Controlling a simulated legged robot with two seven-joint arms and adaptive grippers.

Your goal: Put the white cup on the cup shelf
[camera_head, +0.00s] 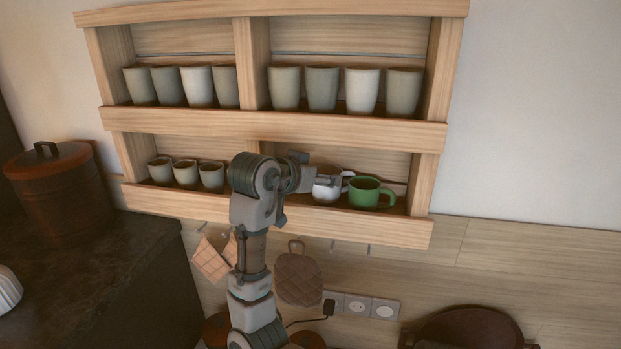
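The white cup (326,194) is in the lower right compartment of the wooden cup shelf (275,126), upright, with its handle at the right. A green mug (366,193) is just right of it. My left gripper (314,172) is at the white cup, its fingers overlapping the cup's upper left part. Whether the fingers grip the cup or are only beside it is unclear. My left arm rises from the bottom of the view and hides the left end of that compartment. My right gripper is not in view.
Several grey-green and white cups (321,89) fill the upper row. Three small cups (185,173) stand lower left. A shelf lip (280,225) runs along the front. Pot holders (299,278) hang below. A lidded brown pot (60,190) stands on the dark counter (105,265) at left.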

